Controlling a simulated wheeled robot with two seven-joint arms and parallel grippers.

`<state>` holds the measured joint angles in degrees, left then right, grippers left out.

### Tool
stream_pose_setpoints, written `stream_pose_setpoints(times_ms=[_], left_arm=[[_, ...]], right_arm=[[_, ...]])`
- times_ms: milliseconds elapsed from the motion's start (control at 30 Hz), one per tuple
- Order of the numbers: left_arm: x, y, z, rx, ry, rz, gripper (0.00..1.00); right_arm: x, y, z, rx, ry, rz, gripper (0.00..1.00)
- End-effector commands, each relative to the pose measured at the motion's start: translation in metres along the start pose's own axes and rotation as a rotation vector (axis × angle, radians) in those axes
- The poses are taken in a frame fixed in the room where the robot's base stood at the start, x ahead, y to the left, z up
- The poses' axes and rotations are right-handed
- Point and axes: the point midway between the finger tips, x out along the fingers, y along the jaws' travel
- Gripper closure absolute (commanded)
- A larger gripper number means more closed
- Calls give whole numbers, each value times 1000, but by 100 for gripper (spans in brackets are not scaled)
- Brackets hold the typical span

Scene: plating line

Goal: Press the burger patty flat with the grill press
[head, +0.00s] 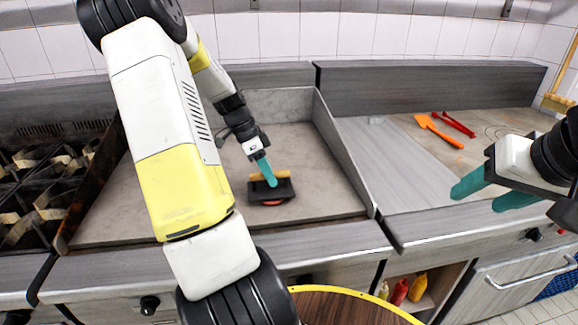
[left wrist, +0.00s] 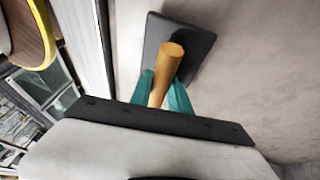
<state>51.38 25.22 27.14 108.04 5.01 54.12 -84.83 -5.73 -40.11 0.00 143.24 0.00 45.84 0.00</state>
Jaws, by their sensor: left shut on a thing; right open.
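The grill press has a dark flat plate (head: 284,189) and a wooden handle; it is over the griddle (head: 315,200). My left gripper (head: 267,174) is shut on the handle. In the left wrist view the teal fingers (left wrist: 166,92) are on either side of the wooden handle (left wrist: 168,65), above the dark plate (left wrist: 200,45). A reddish edge of the burger patty (head: 272,203) shows under the front of the plate; the rest is hidden. I cannot tell how firmly the plate touches it. My right gripper (head: 491,194) is open and empty above the right counter.
An orange spatula (head: 437,130) and red tongs (head: 456,124) lie on the right counter. A raised wall (head: 343,150) bounds the griddle on its right. A burner grate (head: 40,190) is at left. Bottles (head: 400,291) stand on a shelf below. A round wooden top (head: 345,308) is in front.

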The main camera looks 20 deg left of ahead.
Motion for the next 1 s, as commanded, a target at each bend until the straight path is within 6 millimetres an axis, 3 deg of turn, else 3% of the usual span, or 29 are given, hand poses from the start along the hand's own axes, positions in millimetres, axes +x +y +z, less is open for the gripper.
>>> stream_pose_setpoints(times_ms=[1000], left_arm=[[-68, 12, -30, 4, 4, -12, 100]], right_arm=[[0, 0, 0, 0, 0, 0, 45]])
